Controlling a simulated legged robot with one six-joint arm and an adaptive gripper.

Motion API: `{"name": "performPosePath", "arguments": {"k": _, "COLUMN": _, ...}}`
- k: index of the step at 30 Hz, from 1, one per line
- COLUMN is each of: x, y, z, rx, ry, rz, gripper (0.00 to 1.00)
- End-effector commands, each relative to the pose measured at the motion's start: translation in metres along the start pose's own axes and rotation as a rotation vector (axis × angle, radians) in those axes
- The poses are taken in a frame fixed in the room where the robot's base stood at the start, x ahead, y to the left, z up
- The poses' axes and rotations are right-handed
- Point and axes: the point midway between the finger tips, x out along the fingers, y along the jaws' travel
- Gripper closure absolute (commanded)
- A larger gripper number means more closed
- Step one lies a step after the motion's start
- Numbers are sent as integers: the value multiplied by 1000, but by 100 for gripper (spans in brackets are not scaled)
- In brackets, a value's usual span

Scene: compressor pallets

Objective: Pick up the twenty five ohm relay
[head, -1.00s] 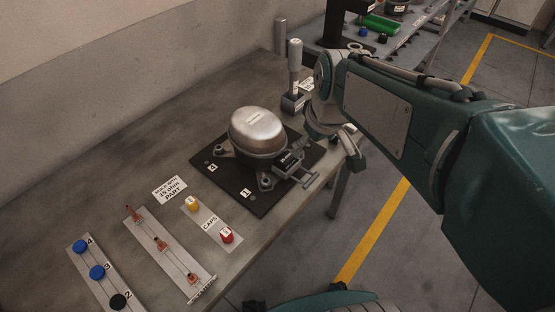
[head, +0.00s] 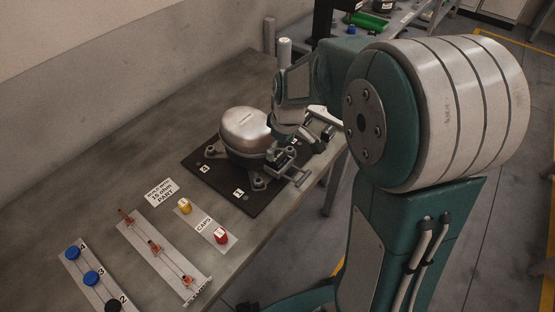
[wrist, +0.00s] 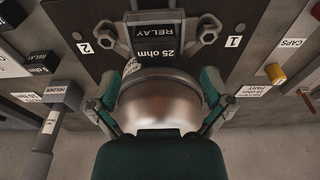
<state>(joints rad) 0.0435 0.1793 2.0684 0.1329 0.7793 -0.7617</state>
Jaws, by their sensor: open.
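The relay, a dark block marked "RELAY 25 ohm" (wrist: 155,38), sits on the side of the compressor, between two mounting feet, in the wrist view. The silver domed compressor (head: 245,128) stands on a black base plate (head: 228,190). My gripper (wrist: 160,88) is open, with its teal fingers spread on either side of the compressor dome. Nothing is visible between the fingers except the dome below. In the head view my gripper (head: 285,138) hangs by the compressor's right side, and my arm partly covers the relay area.
Another relay (wrist: 40,62) and a grey-handled holder (wrist: 62,97) are at the left of the wrist view. A yellow cap (head: 184,206) and a red cap (head: 221,236) stand on a strip. Blue pieces (head: 73,252) stand front left. The table's back left is clear.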

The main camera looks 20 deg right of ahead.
Motion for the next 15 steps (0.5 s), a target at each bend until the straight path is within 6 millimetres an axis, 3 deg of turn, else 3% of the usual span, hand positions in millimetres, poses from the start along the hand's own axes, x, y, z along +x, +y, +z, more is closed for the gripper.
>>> {"name": "performPosePath", "arguments": {"k": 7, "x": 38, "y": 5, "z": -5, "rx": 1, "ry": -4, "rz": -4, "gripper": 0}}
{"name": "performPosePath", "arguments": {"k": 15, "x": 47, "y": 5, "z": -5, "rx": 1, "ry": -1, "rz": -1, "gripper": 0}}
